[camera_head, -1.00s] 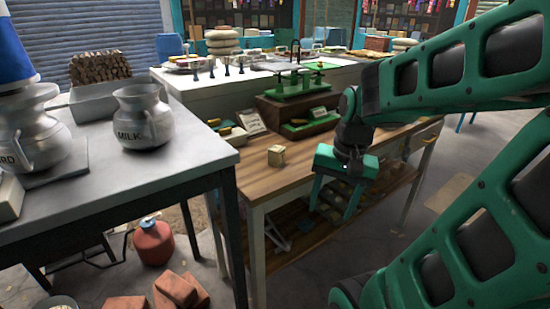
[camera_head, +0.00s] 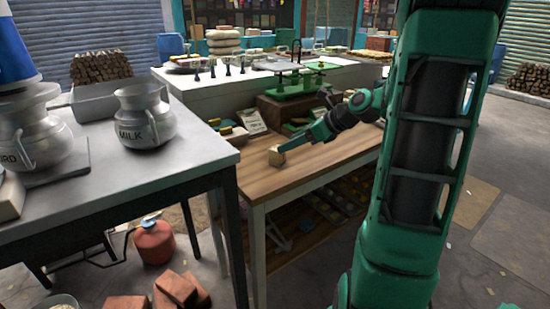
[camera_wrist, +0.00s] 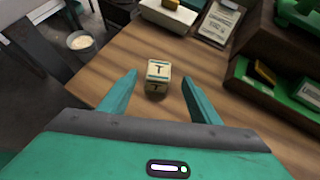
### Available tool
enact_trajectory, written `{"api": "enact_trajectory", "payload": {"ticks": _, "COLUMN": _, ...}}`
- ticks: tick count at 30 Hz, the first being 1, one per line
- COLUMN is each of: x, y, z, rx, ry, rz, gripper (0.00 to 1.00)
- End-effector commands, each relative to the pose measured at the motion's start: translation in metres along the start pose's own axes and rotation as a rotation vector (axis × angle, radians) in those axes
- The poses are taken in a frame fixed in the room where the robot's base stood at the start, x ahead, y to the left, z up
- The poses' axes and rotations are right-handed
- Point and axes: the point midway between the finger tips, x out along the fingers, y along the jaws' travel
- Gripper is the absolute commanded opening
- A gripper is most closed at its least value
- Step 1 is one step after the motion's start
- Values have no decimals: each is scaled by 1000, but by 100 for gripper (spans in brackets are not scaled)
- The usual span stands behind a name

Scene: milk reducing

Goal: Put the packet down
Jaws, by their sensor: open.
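The packet (camera_head: 276,157) is a small beige block standing upright on the wooden table (camera_head: 330,158), near its left end. In the wrist view the packet (camera_wrist: 157,78) shows a dark letter T and stands beyond and between my two green fingertips. My gripper (camera_wrist: 165,88) is open, with both fingers spread and nothing held. In the head view my gripper (camera_head: 290,146) comes in from the right, low over the table and close to the packet. I cannot tell whether a finger touches it.
A green weighing scale (camera_head: 300,82) stands on a dark box behind the packet. A printed card (camera_head: 250,121) and a white tray (camera_wrist: 170,12) lie near the back edge. The metal table (camera_head: 160,160) with a milk pot (camera_head: 143,116) is at left. The wooden table's front is clear.

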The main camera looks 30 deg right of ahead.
Motion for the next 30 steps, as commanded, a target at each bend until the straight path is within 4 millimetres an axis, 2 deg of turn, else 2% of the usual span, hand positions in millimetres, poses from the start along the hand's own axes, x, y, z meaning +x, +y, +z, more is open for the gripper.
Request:
{"api": "enact_trajectory", "payload": {"ticks": 9, "x": 41, "y": -1, "z": 1, "rx": 21, "ry": -8, "rz": 2, "gripper": 57}}
{"api": "enact_trajectory", "payload": {"ticks": 20, "x": 64, "y": 0, "z": 1, "rx": 19, "ry": -6, "rz": 2, "gripper": 57}}
{"api": "enact_trajectory", "payload": {"ticks": 30, "x": 106, "y": 2, "z": 2, "rx": 18, "ry": -6, "rz": 1, "gripper": 57}}
